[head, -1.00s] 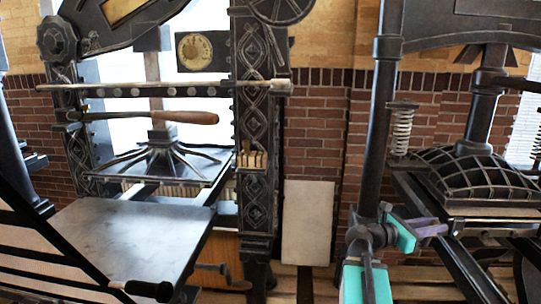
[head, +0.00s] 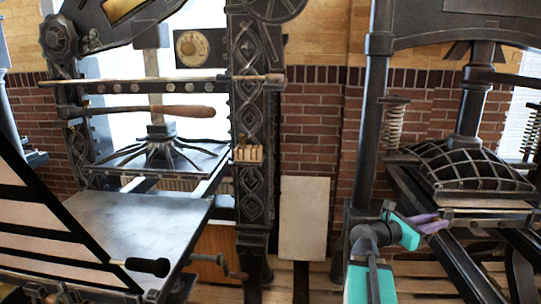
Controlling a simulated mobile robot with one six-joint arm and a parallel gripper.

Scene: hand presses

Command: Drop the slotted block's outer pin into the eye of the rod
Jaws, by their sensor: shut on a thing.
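My gripper (head: 434,223) is at the lower right, on the end of my teal and dark arm, with purple parts at its tip. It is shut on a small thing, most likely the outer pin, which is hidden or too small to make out. It appears in front of the lower frame of the right-hand press. The slotted block and the eye of the rod cannot be picked out with certainty.
A dark press (head: 251,140) with a long horizontal bar stands at the left, its flat bed (head: 140,222) reaching forward. A right-hand press (head: 472,172) has a domed, ribbed platen. A pale panel (head: 304,220) leans against the brick wall between them.

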